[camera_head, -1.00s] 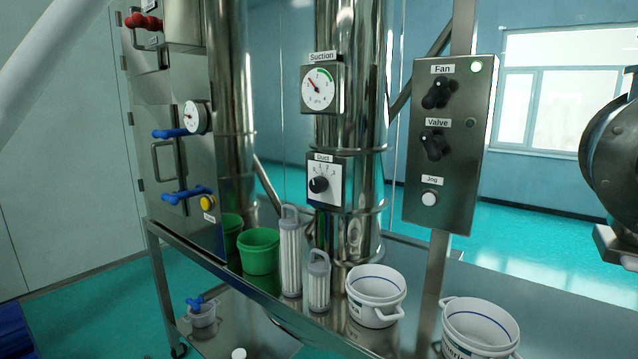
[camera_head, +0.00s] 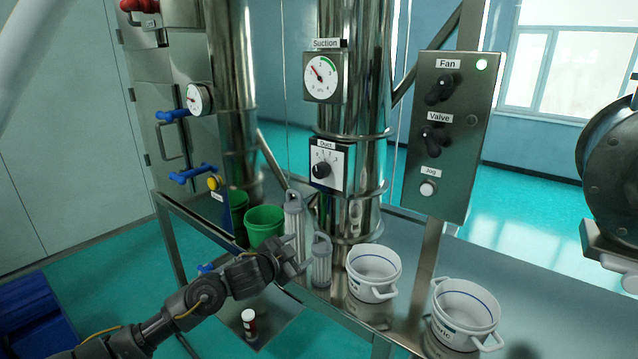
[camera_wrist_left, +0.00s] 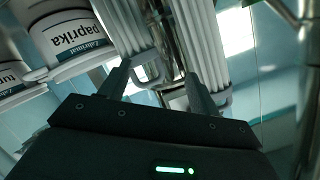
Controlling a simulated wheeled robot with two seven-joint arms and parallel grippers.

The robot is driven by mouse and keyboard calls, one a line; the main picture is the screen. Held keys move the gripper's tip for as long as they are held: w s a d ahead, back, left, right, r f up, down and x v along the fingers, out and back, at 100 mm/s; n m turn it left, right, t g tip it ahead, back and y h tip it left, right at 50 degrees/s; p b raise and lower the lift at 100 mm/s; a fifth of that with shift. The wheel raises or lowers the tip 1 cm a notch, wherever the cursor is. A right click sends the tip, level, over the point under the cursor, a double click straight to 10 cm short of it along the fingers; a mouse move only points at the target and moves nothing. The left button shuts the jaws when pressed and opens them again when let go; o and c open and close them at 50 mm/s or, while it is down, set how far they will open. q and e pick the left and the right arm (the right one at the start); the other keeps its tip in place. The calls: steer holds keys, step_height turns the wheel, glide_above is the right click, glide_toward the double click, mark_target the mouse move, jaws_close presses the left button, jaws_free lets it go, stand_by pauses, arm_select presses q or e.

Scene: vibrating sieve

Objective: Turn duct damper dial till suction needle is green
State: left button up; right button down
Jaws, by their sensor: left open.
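The Duct dial (camera_head: 321,170) is a black knob on a white plate on the steel duct, its pointer toward the upper left. Above it the Suction gauge (camera_head: 321,76) has a red needle pointing to the upper left, outside the green arc at the upper right. My left gripper (camera_head: 299,258) is below the dial, close to the white filter cartridges, and apart from the dial. In the left wrist view its two fingers (camera_wrist_left: 155,88) are spread, with a cartridge seen beyond them. My right gripper is not in view.
A tall filter cartridge (camera_head: 294,222) and a shorter one (camera_head: 321,264) stand below the dial. A green bucket (camera_head: 264,222) and white tubs (camera_head: 374,272) flank them. The Fan and Valve panel (camera_head: 449,140) is at right. Space before the dial is clear.

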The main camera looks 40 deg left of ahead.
mark_target(317, 173)
arm_select(q)
steer(key=w+a+r+m+t+h, duration=0.1)
steer(key=w+a+r+t, duration=0.1)
steer(key=r, duration=0.7)
steer(key=w+a+r+m+t+h, duration=0.1)
steer(key=a+r+m, duration=0.1)
steer(key=r, duration=0.6)
steer(key=w+p, duration=0.4)
steer(key=w, duration=0.6)
steer(key=shift+a, duration=0.1)
steer(key=shift+w+f+p, duration=0.1)
steer(key=shift+w+p, duration=0.25)
steer(key=shift+w, duration=0.25)
